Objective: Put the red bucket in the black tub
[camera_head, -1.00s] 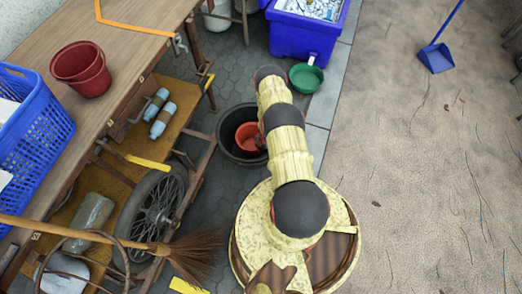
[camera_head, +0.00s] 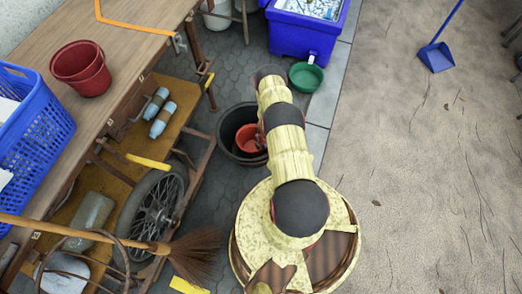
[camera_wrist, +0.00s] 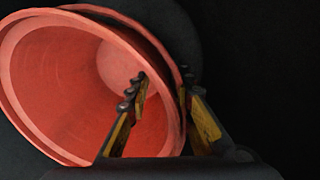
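A red bucket (camera_head: 250,139) sits inside the black tub (camera_head: 229,150), on the floor beside my arm. In the wrist view the red bucket (camera_wrist: 60,85) fills the left side, its mouth facing the camera at a slant. My gripper (camera_wrist: 164,84) is at its rim, one finger inside the mouth and the other outside the wall. The fingers are apart, with a visible gap between the inner finger and the wall. The tub's dark inside surrounds the bucket. In the head view my arm partly hides the tub's right side.
A darker red bucket (camera_head: 81,68) and a blue basket (camera_head: 32,120) stand on the wooden table (camera_head: 130,50). A cart wheel (camera_head: 154,212) and a broom (camera_head: 190,252) are left of the tub. A green basin (camera_head: 306,76) and blue cooler (camera_head: 303,38) are behind.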

